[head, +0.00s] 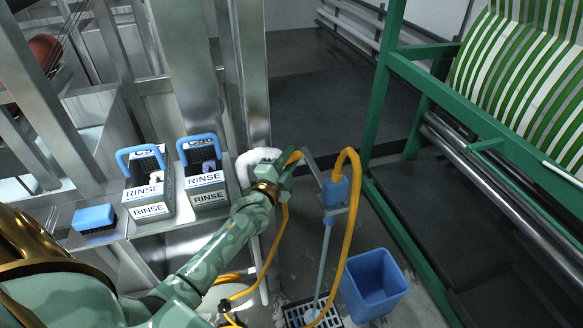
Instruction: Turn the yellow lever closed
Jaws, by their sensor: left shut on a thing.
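My left arm reaches in from the lower left, and its green gripper (284,170) is at the white pipe (243,170) beside the metal post. The gripper is shut on a short yellow piece (294,157) at its tips, which looks like the yellow lever. The jaws hide most of the lever and the valve body, so its exact angle cannot be told. My right gripper is not in view.
A yellow hose (351,220) loops right of the gripper, near a blue-handled wand (334,192). A blue bucket (372,285) stands by a floor drain (296,316). Two RINSE caddies (150,190) and a blue brush (93,217) sit left. A green frame (375,95) stands right.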

